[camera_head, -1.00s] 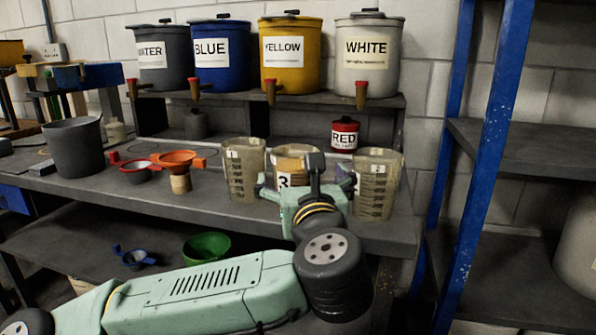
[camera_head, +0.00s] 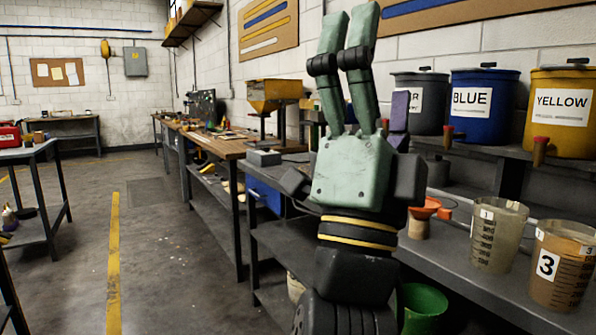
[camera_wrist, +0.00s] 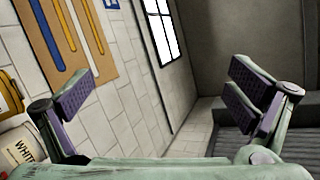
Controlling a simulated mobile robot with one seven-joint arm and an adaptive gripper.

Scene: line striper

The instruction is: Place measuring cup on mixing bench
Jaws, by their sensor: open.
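Two measuring cups stand on the mixing bench (camera_head: 455,262) at the right in the head view. One is a clear measuring cup with a small "1" label (camera_head: 497,236). The other is measuring cup "3" (camera_head: 562,268), holding brownish contents and partly cut off by the frame's right edge. My gripper (camera_head: 343,35) is raised in front of the bench, pointing up, with nothing between its fingers. In the wrist view, my gripper (camera_wrist: 168,98) has its fingers spread wide apart and empty, facing the wall. My arm hides part of the bench.
Buckets marked BLUE (camera_head: 484,105) and YELLOW (camera_head: 560,112) stand on a raised shelf at the bench's back. The floor at left (camera_head: 160,250) is open.

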